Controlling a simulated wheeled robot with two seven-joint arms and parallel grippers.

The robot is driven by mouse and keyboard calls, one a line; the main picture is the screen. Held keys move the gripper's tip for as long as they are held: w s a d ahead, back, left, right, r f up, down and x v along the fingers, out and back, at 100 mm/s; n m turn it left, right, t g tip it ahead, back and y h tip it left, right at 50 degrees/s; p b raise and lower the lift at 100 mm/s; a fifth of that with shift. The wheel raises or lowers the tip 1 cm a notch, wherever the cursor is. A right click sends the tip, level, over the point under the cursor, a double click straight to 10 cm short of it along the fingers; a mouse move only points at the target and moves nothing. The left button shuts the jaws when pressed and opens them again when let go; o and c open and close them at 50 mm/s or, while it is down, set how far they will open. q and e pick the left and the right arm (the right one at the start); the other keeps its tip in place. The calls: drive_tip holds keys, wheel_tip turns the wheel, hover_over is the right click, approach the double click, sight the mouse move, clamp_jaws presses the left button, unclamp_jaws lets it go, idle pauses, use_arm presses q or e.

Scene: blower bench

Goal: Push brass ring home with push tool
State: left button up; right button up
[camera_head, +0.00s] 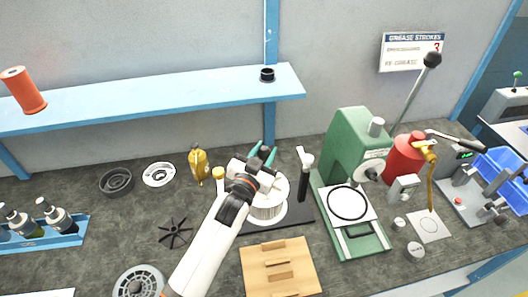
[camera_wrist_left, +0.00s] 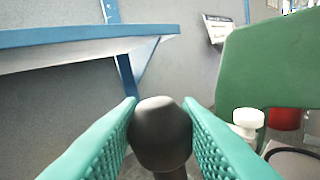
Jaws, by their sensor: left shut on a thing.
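My left gripper (camera_head: 263,156), with teal fingers, is above the white round housing (camera_head: 268,208) on a dark base plate. In the left wrist view the fingers (camera_wrist_left: 160,125) are shut on a dark, rounded handle top, which I take to be the push tool (camera_wrist_left: 160,135). Its lower part is hidden from both views. I cannot make out the brass ring; my wrist and arm cover much of the housing's top. My right gripper is not in view.
A black post with a white top (camera_head: 305,160) stands right of the housing, near the green press (camera_head: 350,150). A wooden block (camera_head: 280,265) lies in front. A black fan wheel (camera_head: 175,233) and a yellow bottle (camera_head: 198,163) are left. The blue shelf (camera_head: 160,101) runs behind.

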use_arm(q)
drive_tip(key=shift+r+p, duration=3.15)
drive_tip(key=shift+r, duration=0.3)
